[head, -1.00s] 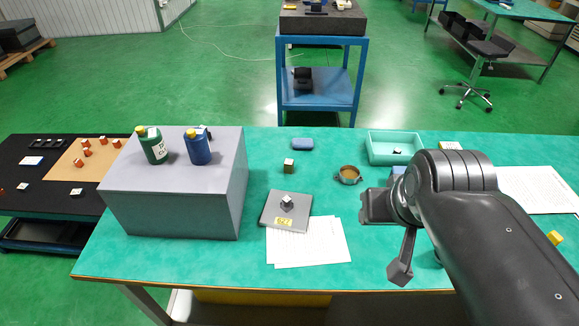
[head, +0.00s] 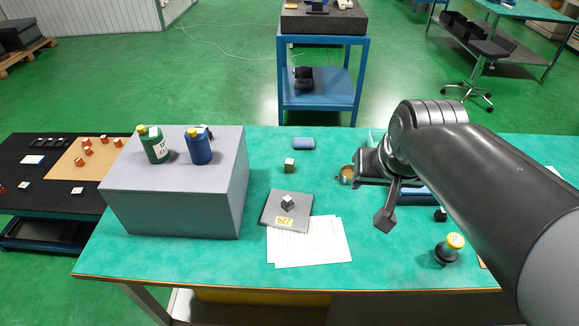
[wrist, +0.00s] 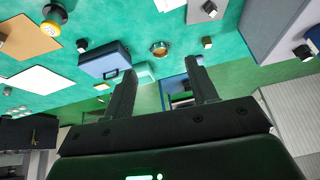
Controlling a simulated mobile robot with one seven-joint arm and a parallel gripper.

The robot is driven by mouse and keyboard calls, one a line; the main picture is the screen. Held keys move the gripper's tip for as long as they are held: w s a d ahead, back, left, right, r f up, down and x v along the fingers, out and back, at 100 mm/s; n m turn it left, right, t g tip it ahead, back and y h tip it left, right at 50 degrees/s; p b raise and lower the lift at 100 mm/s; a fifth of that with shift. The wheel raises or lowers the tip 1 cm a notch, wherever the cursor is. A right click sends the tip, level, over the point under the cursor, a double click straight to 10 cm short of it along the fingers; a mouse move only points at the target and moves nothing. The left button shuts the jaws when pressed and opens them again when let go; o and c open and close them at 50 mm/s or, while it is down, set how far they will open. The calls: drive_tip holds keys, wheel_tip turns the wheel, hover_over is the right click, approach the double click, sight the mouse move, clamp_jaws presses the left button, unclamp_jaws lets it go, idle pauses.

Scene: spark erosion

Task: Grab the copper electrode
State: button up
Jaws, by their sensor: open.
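Several small copper-coloured blocks (head: 88,150) sit on a tan board on the black table at far left. A small cube with a pale top and brownish side (head: 289,165) stands on the green bench; I cannot tell whether any of these is the copper electrode. A round dish with brownish contents (head: 346,174) stands partly behind my gripper (head: 364,172); it also shows in the wrist view (wrist: 159,48). In the wrist view my gripper (wrist: 162,66) is open and empty, fingers wide apart, above the bench and touching nothing visible.
A grey block (head: 180,205) carries green and blue bottles. A grey plate (head: 272,212) with a small block lies on papers. A blue box (wrist: 104,62) and a yellow-topped stamp (head: 449,248) stand to the right.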

drive_tip(key=w+a, duration=0.2)
drive_tip(key=w, duration=0.7)
drive_tip(key=m+g+h, duration=0.1)
drive_tip(key=m, duration=0.1)
hover_over(289, 162)
drive_tip(key=s+a, duration=0.1)
drive_tip(key=s, duration=0.2)
wheel_tip(289, 162, down, 22)
drive_tip(key=x, duration=0.5)
drive_tip(key=shift+f, duration=0.1)
drive_tip(key=shift+d+x, duration=0.1)
drive_tip(key=shift+x, duration=1.25)
drive_tip(key=shift+d+x, duration=0.15)
drive_tip(key=shift+x, duration=1.2)
drive_tip(key=shift+s, duration=0.2)
clamp_jaws()
